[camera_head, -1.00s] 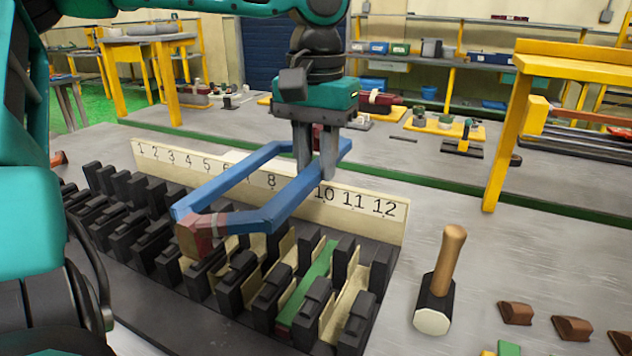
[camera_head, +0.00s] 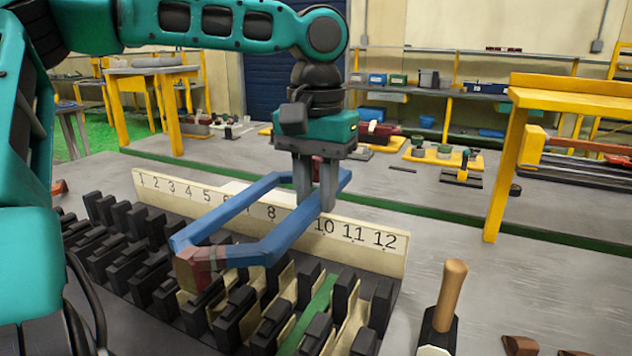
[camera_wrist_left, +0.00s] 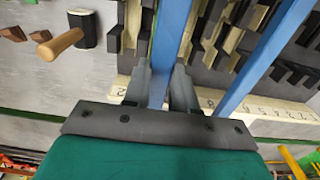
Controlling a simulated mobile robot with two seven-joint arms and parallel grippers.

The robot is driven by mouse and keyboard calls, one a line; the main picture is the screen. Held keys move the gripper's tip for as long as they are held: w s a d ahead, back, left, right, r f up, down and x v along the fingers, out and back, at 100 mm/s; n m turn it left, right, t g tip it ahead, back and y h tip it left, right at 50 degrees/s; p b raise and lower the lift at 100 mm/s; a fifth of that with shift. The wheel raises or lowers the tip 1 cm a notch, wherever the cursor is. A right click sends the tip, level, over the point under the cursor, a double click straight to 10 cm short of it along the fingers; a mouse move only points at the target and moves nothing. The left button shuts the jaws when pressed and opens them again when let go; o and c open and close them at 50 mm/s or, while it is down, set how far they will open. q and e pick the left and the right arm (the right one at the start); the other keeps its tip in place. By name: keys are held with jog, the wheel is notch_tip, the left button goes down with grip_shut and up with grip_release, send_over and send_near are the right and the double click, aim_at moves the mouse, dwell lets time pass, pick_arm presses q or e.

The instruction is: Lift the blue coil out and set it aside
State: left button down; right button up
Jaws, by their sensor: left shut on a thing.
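The blue coil (camera_head: 285,232) is a long blue loop with dark red ends, seen in the head view above the slotted black stator block (camera_head: 110,255). My left gripper (camera_head: 316,205) is shut on the blue coil near its far end, by the number board. The near red end hangs over the middle slots. In the left wrist view the blue coil (camera_wrist_left: 170,45) runs between the fingers of the left gripper (camera_wrist_left: 161,80), and its other side shows to the right. The coil appears clear of the slots. My right gripper is not in view.
A cream number board (camera_head: 365,235) stands along the block's far edge. A green strip (camera_head: 310,315) lies in a slot with cream liners. A mallet (camera_head: 445,305) stands at the right, near brown wedges (camera_head: 520,345). Bare grey bench (camera_head: 450,240) lies right of the board.

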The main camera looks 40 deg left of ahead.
pick_arm(q)
notch_tip(320, 180, down, 9)
jog(key=b, duration=0.2)
jog(key=shift+f+b, duration=0.2)
jog(key=shift+b, duration=0.1)
dwell(1.1)
jog(key=shift+s, duration=0.15)
